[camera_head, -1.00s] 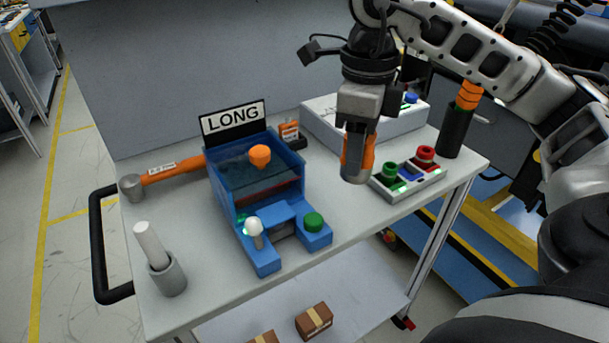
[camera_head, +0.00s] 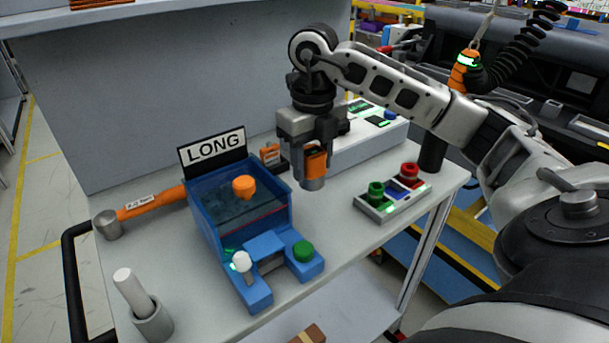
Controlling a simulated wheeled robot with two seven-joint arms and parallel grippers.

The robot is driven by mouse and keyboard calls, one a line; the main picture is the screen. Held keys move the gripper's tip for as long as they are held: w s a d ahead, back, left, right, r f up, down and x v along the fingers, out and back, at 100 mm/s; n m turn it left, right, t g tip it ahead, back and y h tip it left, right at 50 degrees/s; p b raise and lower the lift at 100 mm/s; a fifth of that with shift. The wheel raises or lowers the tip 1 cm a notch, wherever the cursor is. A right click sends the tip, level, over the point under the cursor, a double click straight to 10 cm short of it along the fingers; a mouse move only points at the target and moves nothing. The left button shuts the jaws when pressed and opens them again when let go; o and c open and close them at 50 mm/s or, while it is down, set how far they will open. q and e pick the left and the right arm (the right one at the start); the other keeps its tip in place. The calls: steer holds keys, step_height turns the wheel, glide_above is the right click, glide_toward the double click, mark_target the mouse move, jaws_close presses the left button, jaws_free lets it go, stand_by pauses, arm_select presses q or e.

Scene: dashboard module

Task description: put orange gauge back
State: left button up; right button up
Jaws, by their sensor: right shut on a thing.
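My right gripper (camera_head: 314,151) points down and is shut on an orange gauge (camera_head: 316,164) with a grey cylindrical lower end. It holds the gauge upright, right of the blue box (camera_head: 207,217); whether its lower end touches the table is hard to tell. A small orange block (camera_head: 270,153) with a label sits in a dark holder (camera_head: 283,166) behind the box, just left of the gripper. My left gripper is out of view.
An orange-handled hammer (camera_head: 150,203) lies left, and a grey cup (camera_head: 153,322) holds a white rod. A button panel (camera_head: 392,197) sits right, and a pale case (camera_head: 358,143) behind the gripper.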

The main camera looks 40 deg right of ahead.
steer(key=shift+w+a+f, duration=0.1)
steer(key=shift+w+f, duration=0.6)
steer(key=shift+f, duration=0.1)
steer(key=shift+w+f, duration=0.15)
steer(key=shift+f, duration=1.6)
steer(key=shift+f, duration=0.1)
steer(key=o, duration=1.1)
steer(key=shift+o, duration=0.2)
step_height(320, 180, up, 12)
steer(key=shift+r+p, duration=0.15)
steer(key=shift+p, duration=0.95)
